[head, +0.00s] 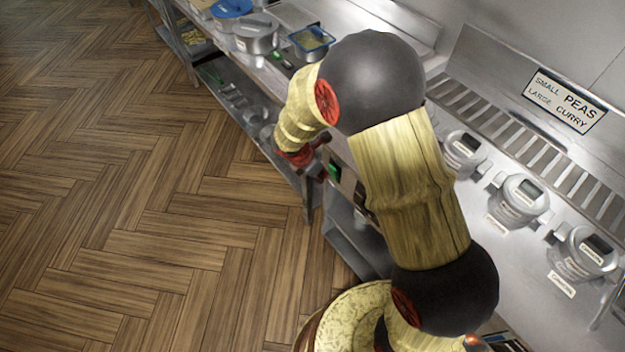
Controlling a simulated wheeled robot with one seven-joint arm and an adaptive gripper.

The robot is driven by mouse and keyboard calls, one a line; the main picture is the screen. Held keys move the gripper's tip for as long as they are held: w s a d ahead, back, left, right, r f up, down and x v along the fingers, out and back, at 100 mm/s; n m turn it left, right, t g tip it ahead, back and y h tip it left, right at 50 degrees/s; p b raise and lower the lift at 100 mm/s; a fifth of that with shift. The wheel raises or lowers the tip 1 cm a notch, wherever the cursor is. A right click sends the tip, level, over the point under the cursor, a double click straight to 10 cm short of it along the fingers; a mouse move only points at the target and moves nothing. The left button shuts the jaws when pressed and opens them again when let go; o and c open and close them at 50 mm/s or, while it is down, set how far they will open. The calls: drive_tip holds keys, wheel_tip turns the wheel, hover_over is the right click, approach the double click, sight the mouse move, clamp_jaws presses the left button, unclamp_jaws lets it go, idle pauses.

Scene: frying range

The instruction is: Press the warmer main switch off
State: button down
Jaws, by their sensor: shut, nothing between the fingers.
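A small green switch (335,170) shows on the dark front panel below the counter edge, close to the right of my gripper. It looks like the warmer main switch, but it is too small to read a label or tell its position. My gripper (319,168) is at the end of my arm, low in front of the counter front. It is shut and holds nothing. My arm hides part of the panel and counter, and I cannot tell whether the fingertips touch the switch.
Lidded steel pots (523,198) with labels stand on the right counter below a peas and curry sign (566,101). A blue-rimmed container (312,39) and a steel pot (255,34) stand on the far counter. The wooden floor (130,190) at left is clear.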

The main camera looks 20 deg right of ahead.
drive_tip(key=shift+w+d, duration=0.2)
drive_tip(key=shift+d, duration=0.2)
drive_tip(key=shift+r, duration=0.15)
drive_tip(key=p, duration=0.3)
drive_tip(key=d+y+p, duration=0.1)
drive_tip(key=p, duration=0.2)
drive_tip(key=shift+w+r+g, duration=0.2)
drive_tip(key=shift+g, duration=0.1)
drive_tip(key=shift+r+p, duration=0.85)
drive_tip(key=shift+p, duration=0.05)
